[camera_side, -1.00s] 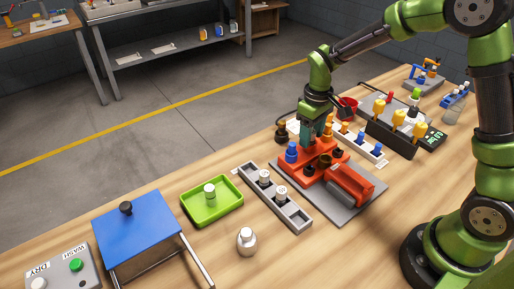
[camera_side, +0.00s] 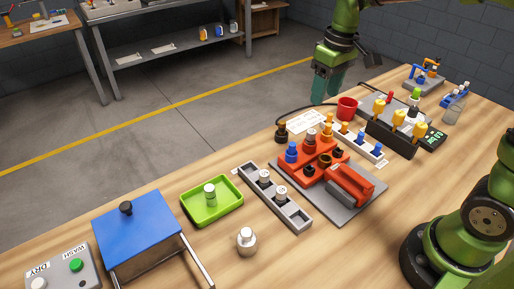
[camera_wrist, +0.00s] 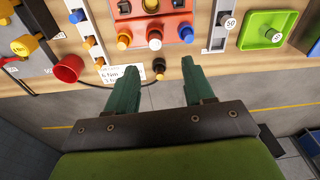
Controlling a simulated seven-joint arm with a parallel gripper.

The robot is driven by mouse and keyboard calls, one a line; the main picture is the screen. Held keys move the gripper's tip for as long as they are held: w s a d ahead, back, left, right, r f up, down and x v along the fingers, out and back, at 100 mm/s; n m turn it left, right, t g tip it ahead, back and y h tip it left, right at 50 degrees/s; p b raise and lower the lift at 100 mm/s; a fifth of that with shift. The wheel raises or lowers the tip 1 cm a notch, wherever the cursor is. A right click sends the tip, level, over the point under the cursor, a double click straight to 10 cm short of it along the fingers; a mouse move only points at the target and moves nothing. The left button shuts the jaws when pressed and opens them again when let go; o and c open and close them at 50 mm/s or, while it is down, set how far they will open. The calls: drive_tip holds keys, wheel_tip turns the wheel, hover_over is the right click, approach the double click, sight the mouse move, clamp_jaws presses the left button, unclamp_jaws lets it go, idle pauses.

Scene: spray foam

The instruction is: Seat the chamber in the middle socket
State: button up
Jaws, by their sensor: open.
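My gripper (camera_side: 324,92) is open and empty, raised beyond the far edge of the bench, clear of the red block (camera_side: 343,163). In the wrist view its two green fingers (camera_wrist: 159,70) stand wide apart. The block's back row holds a blue piece (camera_side: 291,152), a grey-topped piece (camera_side: 311,136) in the middle, likely the chamber, and an orange piece (camera_side: 327,130). The middle piece stands upright and also shows pale-topped in the wrist view (camera_wrist: 154,41). Its lower end is hidden, so I cannot tell how deep it sits. The front row has dark round openings.
A grey rack (camera_side: 294,212) with white-capped pieces and a green tray (camera_side: 228,211) are left of the block. A loose metal piece (camera_side: 246,240) stands in front. A black fitting (camera_side: 281,133), red cup (camera_side: 347,107) and white strip (camera_side: 370,150) are close by.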

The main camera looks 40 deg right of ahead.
drive_tip(key=s+a+r+m+t+y, duration=0.1)
drive_tip(key=s+m+t, duration=0.4)
drive_tip(key=s, duration=0.9)
drive_tip(key=shift+s+a+r+t+y, duration=0.3)
drive_tip(key=shift+s+a+r+t, duration=0.15)
drive_tip(key=shift+a+r, duration=0.35)
